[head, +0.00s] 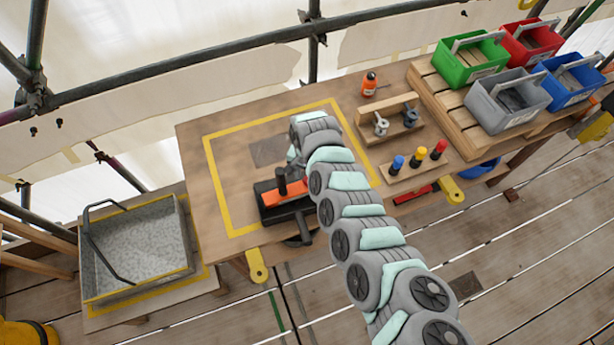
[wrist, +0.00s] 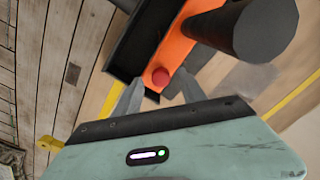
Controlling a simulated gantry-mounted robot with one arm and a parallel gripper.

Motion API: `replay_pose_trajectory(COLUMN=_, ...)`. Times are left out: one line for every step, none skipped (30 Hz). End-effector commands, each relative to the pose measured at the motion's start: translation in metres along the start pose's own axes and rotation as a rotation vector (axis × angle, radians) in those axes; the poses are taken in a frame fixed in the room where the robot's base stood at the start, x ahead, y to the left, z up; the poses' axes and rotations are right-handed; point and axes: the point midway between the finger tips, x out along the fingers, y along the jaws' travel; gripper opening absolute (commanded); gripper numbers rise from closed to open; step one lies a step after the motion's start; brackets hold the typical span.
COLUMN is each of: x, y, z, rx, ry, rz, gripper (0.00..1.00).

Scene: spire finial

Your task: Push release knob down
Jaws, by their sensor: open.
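An orange and black device (head: 286,193) sits on the wooden workbench, inside a yellow-taped square. A black cylinder (head: 281,181) stands up from it, and the cylinder is large in the wrist view (wrist: 248,28). A small round red knob (wrist: 160,76) is on the orange part (wrist: 178,48), likely the release knob. My gripper (wrist: 157,79) is open, with the red knob between its fingertips in the wrist view. I cannot tell whether the fingers touch the device. In the head view my arm hides the knob and most of the gripper.
A rack with grey metal parts (head: 400,122), an orange bottle (head: 369,84) and a block with coloured pegs (head: 420,170) stand to the right. Coloured bins, including a green one (head: 470,57), are at the upper right. A grey tray (head: 135,252) is at the lower left.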

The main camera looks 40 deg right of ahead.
Motion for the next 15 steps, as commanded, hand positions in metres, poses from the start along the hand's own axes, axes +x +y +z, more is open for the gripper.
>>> replay_pose_trajectory(x=0.0031, y=-0.0007, z=-0.0004, rx=-0.001, ry=0.001, rz=-0.001, gripper=0.48)
replay_pose_trajectory(x=0.0041, y=-0.0011, z=-0.0007, rx=0.000, ry=0.002, rz=-0.002, gripper=0.48)
replay_pose_trajectory(x=0.0052, y=-0.0014, z=-0.0010, rx=0.000, ry=0.003, rz=-0.003, gripper=0.48)
replay_pose_trajectory(x=0.0057, y=-0.0014, z=-0.0012, rx=0.000, ry=0.004, rz=-0.003, gripper=0.48)
replay_pose_trajectory(x=0.0061, y=-0.0013, z=-0.0013, rx=0.001, ry=0.004, rz=-0.003, gripper=0.48)
replay_pose_trajectory(x=0.0063, y=-0.0013, z=-0.0014, rx=0.001, ry=0.004, rz=-0.004, gripper=0.48)
replay_pose_trajectory(x=0.0063, y=-0.0012, z=-0.0014, rx=0.001, ry=0.004, rz=-0.004, gripper=0.48)
replay_pose_trajectory(x=0.0063, y=-0.0012, z=-0.0013, rx=0.001, ry=0.004, rz=-0.004, gripper=0.48)
replay_pose_trajectory(x=0.0063, y=-0.0012, z=-0.0012, rx=0.001, ry=0.004, rz=-0.004, gripper=0.48)
replay_pose_trajectory(x=0.0064, y=-0.0011, z=-0.0011, rx=0.001, ry=0.003, rz=-0.004, gripper=0.48)
replay_pose_trajectory(x=0.0063, y=-0.0011, z=-0.0011, rx=0.001, ry=0.003, rz=-0.004, gripper=0.48)
replay_pose_trajectory(x=0.0063, y=-0.0011, z=-0.0010, rx=0.001, ry=0.003, rz=-0.003, gripper=0.46)
replay_pose_trajectory(x=0.0063, y=-0.0010, z=-0.0010, rx=0.001, ry=0.003, rz=-0.003, gripper=0.43)
replay_pose_trajectory(x=0.0064, y=-0.0010, z=-0.0009, rx=0.001, ry=0.003, rz=-0.003, gripper=0.41)
replay_pose_trajectory(x=0.0064, y=-0.0010, z=-0.0009, rx=0.001, ry=0.003, rz=-0.003, gripper=0.38)
